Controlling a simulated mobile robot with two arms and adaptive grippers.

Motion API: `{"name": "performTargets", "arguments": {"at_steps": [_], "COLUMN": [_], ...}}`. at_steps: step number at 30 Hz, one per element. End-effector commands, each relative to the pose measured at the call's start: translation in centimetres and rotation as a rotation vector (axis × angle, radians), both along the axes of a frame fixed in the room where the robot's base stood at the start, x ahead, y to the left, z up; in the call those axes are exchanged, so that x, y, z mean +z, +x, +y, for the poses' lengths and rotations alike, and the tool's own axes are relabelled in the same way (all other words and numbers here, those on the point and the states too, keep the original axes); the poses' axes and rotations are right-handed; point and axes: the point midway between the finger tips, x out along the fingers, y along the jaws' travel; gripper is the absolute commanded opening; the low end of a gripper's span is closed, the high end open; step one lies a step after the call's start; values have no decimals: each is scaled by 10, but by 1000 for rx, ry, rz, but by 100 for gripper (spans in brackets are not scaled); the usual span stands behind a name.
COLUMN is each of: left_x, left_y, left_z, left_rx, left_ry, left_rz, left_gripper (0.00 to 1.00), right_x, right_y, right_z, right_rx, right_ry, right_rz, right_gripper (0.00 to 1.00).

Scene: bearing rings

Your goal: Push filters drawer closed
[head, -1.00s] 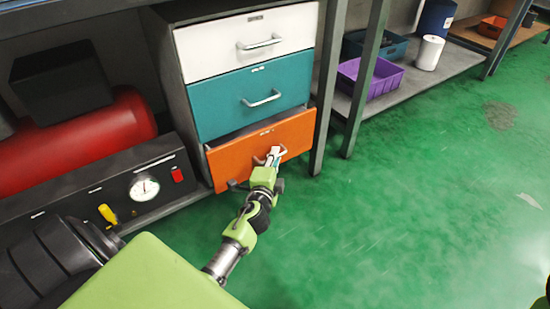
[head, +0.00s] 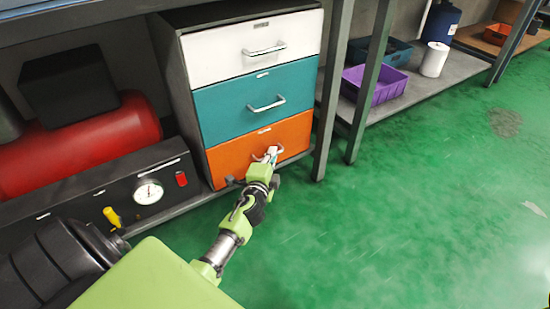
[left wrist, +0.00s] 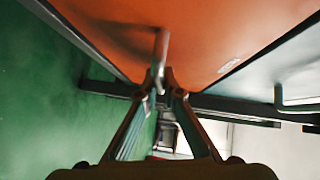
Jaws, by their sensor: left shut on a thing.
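The orange drawer (head: 232,160) is the lowest of three in a dark cabinet. Its front now looks about level with the teal drawer (head: 225,104) above it. My left gripper (head: 272,153) is at the orange drawer's front, shut on its metal handle (head: 279,149). In the left wrist view the orange front (left wrist: 205,30) fills the top, and the handle (left wrist: 161,55) runs down between the fingertips of my left gripper (left wrist: 160,84). The fingers partly hide the handle. My right gripper is in neither view.
A white drawer (head: 225,48) is at the top of the cabinet. A red tank (head: 95,140) and a panel with a gauge (head: 148,192) stand to the left. Table legs (head: 330,100) rise close on the right. A purple bin (head: 378,86) sits on a low shelf. The green floor (head: 420,210) is clear.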

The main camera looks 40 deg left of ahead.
Motion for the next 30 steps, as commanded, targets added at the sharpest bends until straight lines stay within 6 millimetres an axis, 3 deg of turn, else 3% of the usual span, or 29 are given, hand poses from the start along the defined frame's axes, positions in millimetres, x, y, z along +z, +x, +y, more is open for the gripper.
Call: {"name": "performTargets", "arguments": {"at_steps": [3, 4, 16, 20, 30], "left_x": [2, 2, 2, 4, 14], "left_y": [0, 0, -5, -22, -86], "left_z": [5, 5, 2, -6, -32], "left_rx": [8, 9, 8, 6, 6], "left_ry": [3, 3, 3, 2, 1], "left_rz": [-2, -2, -1, 1, 0], "left_gripper": [0, 15, 15, 15, 15], "right_x": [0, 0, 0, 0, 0], "right_y": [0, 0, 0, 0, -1], "right_z": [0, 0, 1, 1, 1], "right_rx": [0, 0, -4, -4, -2], "right_ry": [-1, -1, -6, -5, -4], "right_rz": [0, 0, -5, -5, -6], "right_gripper": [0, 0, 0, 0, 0]}}
